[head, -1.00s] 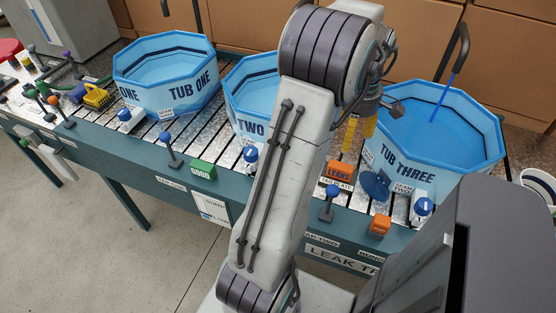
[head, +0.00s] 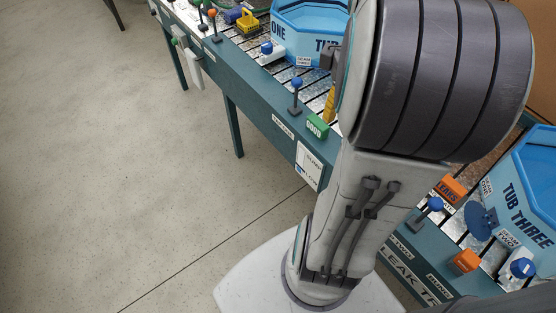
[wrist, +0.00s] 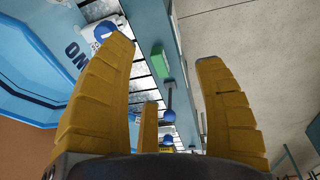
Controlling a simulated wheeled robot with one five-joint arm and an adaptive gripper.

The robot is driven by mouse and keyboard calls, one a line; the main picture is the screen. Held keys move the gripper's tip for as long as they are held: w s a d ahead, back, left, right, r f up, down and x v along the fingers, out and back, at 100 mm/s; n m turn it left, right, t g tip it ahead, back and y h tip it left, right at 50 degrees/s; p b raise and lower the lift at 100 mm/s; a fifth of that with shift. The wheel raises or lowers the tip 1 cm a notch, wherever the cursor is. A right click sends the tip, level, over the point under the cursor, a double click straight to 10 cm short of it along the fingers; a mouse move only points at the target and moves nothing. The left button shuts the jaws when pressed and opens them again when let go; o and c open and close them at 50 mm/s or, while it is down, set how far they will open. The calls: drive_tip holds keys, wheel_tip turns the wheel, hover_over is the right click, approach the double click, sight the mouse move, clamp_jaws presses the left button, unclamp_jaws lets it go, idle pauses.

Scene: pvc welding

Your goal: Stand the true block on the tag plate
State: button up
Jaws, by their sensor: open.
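A green block marked GOOD (head: 318,126) stands near the bench's front edge, right of a blue-knobbed lever. It shows between my fingertips in the wrist view (wrist: 160,61), apart from them. An orange block marked LEAKS (head: 452,188) stands beside tub three, by a label partly reading PLATE; the tag plate's own surface is not clearly visible. A second orange block (head: 466,261) sits nearer the front edge, its marking unreadable. Nothing visible singles out the true block. My gripper (wrist: 162,52) is open and empty; in the head view my arm hides most of it, with a yellow finger showing beside the green block.
Blue-knobbed levers (head: 296,85) (head: 430,206) stand along the bench front. Tub three (head: 530,195) is at right and tub one (head: 312,22) at the back. A blue disc (head: 480,221) stands beside tub three. The floor (head: 130,170) at left is clear.

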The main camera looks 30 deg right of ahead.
drive_tip(key=s+a+f+t+y, duration=0.1)
drive_tip(key=s+a+t, duration=0.1)
drive_tip(key=a, duration=1.8)
drive_tip(key=shift+s+a+f, duration=0.15)
drive_tip(key=shift+s+f, duration=0.05)
drive_tip(key=shift+s, duration=0.25)
wheel_tip(320, 180, up, 3)
drive_tip(key=p, duration=0.2)
drive_tip(key=shift+f+p, duration=0.1)
drive_tip(key=shift+p, duration=0.2)
